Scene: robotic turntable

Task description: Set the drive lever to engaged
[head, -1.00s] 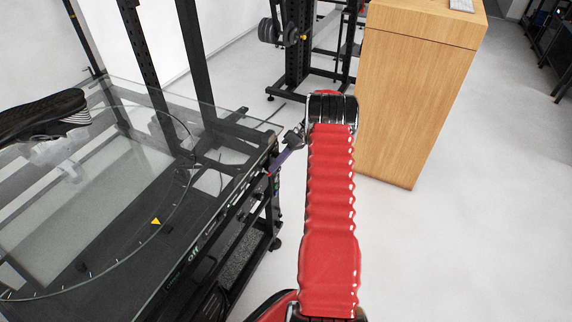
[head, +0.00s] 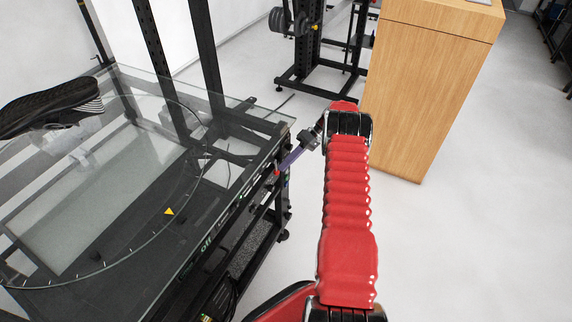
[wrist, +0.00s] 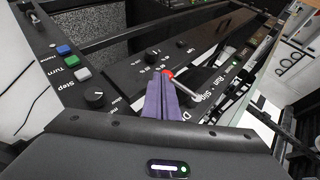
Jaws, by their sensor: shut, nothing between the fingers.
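The drive lever is a metal rod with a red ball knob (wrist: 168,73) on the black control panel in the wrist view. Its rod slants from the knob down to the right, near a partly covered label starting with "D". My gripper (wrist: 163,78) has its purple fingers together, with the tips right at the red knob; I cannot tell whether they touch it. Nothing is held between them. In the head view my gripper (head: 280,169) reaches to the side of the turntable's frame, where the red knob (head: 277,173) is a small dot beside the fingertips.
The panel also has blue, green and white buttons (wrist: 73,62) and a black dial (wrist: 94,95) at left. The glass-topped turntable (head: 150,240) carries a dark shoe (head: 50,112). A wooden cabinet (head: 425,100) stands behind my arm. Floor at right is clear.

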